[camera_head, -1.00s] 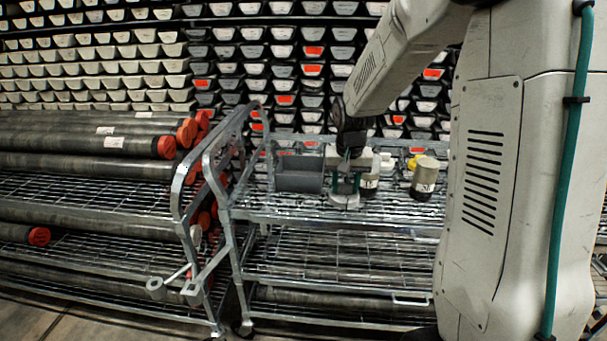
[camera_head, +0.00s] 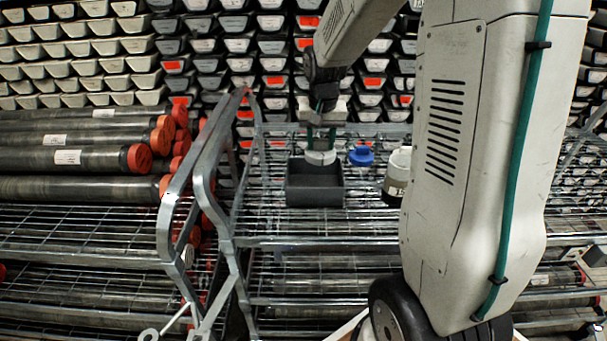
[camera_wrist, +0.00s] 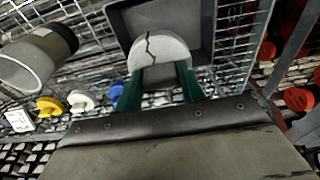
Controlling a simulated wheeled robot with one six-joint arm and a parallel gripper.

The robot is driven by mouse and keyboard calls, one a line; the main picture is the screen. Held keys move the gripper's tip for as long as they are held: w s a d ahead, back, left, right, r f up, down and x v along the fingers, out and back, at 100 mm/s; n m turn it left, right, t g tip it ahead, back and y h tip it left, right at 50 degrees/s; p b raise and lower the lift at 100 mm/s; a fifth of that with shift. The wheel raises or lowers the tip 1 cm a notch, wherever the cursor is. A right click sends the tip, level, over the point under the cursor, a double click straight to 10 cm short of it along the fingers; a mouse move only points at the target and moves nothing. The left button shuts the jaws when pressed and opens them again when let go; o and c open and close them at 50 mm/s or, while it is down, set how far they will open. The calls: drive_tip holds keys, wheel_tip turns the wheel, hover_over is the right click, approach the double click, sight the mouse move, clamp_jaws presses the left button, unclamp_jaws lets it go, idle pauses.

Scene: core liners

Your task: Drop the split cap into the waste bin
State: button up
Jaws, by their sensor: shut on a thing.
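The split cap (camera_wrist: 160,52) is a pale round disc with a dark jagged crack, held between the green fingers of my gripper (camera_wrist: 158,82) in the wrist view. In the head view the cap (camera_head: 320,157) sits under my gripper (camera_head: 319,138), at the far edge of the waste bin. The waste bin (camera_head: 315,193) is a dark grey open box on the cart's top shelf. In the wrist view the bin (camera_wrist: 205,18) lies behind and below the cap, which overlaps its opening. I cannot tell the exact height of the cap over the bin.
A blue cap (camera_head: 361,156) lies right of the bin, and a core liner piece with a pale top (camera_head: 397,178) stands further right. White (camera_wrist: 82,100) and yellow (camera_wrist: 49,106) caps show in the wrist view. The cart's metal rail (camera_head: 205,180) rises at left.

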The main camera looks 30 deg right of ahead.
sight(321, 151)
drive_tip(key=shift+w+f, duration=0.2)
drive_tip(key=shift+f, duration=0.05)
drive_tip(key=shift+d+f, duration=0.15)
drive_tip(key=shift+f, duration=2.6)
drive_tip(key=o, duration=1)
drive_tip(key=shift+o, duration=0.2)
drive_tip(key=r, duration=0.5)
drive_tip(key=s+r, duration=0.1)
drive_tip(key=r, duration=0.1)
drive_tip(key=shift+a+r, duration=0.3)
drive_tip(key=shift+r, duration=0.1)
